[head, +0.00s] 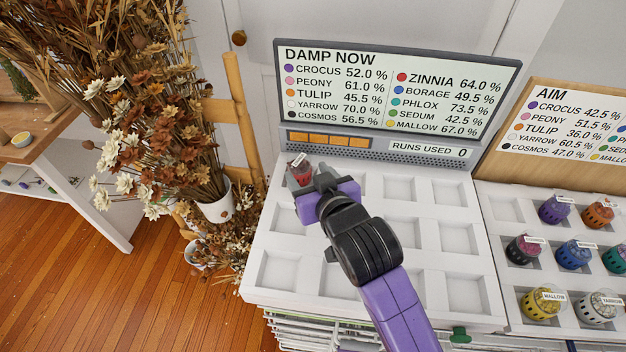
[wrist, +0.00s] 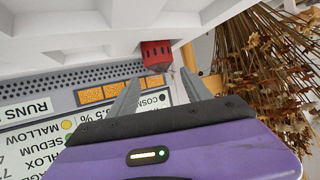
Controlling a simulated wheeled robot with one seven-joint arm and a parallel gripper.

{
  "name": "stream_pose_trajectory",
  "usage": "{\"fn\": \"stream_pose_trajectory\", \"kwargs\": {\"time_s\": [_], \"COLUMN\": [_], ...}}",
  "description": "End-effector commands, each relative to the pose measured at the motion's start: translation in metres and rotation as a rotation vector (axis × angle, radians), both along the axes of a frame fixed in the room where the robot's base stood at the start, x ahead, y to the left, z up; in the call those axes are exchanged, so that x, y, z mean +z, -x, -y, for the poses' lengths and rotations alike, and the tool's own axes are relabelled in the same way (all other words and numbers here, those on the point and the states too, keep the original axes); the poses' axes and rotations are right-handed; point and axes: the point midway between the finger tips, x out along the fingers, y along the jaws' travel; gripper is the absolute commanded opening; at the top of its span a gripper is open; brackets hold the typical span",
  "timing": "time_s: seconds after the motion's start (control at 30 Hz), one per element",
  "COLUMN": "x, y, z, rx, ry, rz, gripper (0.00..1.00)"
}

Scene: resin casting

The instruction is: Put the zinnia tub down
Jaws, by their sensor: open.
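The zinnia tub (head: 301,173) is small and red with a white label tag. In the head view it is at the far-left corner of the white tray (head: 353,268), apparently in the back-left recess. My gripper (head: 312,188) is just in front of it and partly hides it. In the wrist view the red tub (wrist: 156,52) shows just beyond the tips of my gripper (wrist: 160,76). The two fingers are apart, with nothing visible clamped between them. The wrist picture is upside down. The tub's base is hidden in the head view.
A readout screen (head: 398,88) stands behind the tray, above a row of orange panels (head: 328,139). The tray's other visible recesses are empty. Several coloured tubs stand in a second rack (head: 508,290) at right. Dried flowers (head: 150,110) crowd the left side.

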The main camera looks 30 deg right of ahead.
Motion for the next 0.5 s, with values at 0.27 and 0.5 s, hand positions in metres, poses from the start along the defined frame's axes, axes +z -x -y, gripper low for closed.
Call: {"fn": "stream_pose_trajectory", "kwargs": {"time_s": [0.27,0.5], "x": [0.010,0.011], "y": [0.025,0.027], "z": [-0.003,-0.003], "rx": [0.001,0.001], "ry": [0.000,0.001], "rz": [0.000,0.000], "gripper": [0.57,0.57]}}
